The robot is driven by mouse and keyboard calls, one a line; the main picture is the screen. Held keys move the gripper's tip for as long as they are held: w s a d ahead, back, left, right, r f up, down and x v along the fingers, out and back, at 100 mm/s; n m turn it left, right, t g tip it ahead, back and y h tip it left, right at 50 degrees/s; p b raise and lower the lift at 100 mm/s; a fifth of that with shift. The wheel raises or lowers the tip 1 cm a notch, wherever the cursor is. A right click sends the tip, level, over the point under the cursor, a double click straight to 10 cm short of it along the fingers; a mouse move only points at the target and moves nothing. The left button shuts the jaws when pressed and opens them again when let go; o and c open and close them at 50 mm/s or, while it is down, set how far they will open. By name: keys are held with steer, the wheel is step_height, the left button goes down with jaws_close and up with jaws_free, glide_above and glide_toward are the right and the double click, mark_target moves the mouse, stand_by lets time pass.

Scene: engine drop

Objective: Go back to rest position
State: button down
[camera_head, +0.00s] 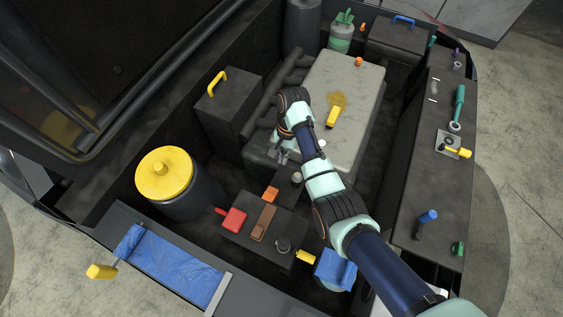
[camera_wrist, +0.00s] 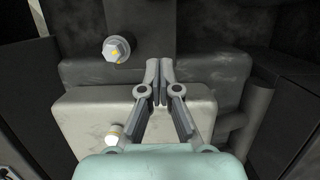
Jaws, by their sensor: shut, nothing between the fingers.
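My gripper (camera_wrist: 160,66) is shut and empty in the wrist view, its two fingertips together. In the head view my gripper (camera_head: 281,156) is small and partly hidden by my wrist, low over the near left side of the pale engine block (camera_head: 362,84). The block also shows in the wrist view (camera_wrist: 85,115) under my fingers. A bolt with a yellow mark (camera_wrist: 116,49) sits left of the fingertips on a dark surface. I cannot tell whether the fingers touch anything.
A yellow-capped canister (camera_head: 164,173) stands left. A black box with a yellow handle (camera_head: 226,110) stands behind it. The battery-like box (camera_head: 252,244) with red and orange parts is in front. A right ledge (camera_head: 440,190) holds several tools. A blue cloth (camera_head: 180,268) lies at the front edge.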

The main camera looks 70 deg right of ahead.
steer(key=shift+v, duration=0.8)
steer(key=shift+w, duration=0.1)
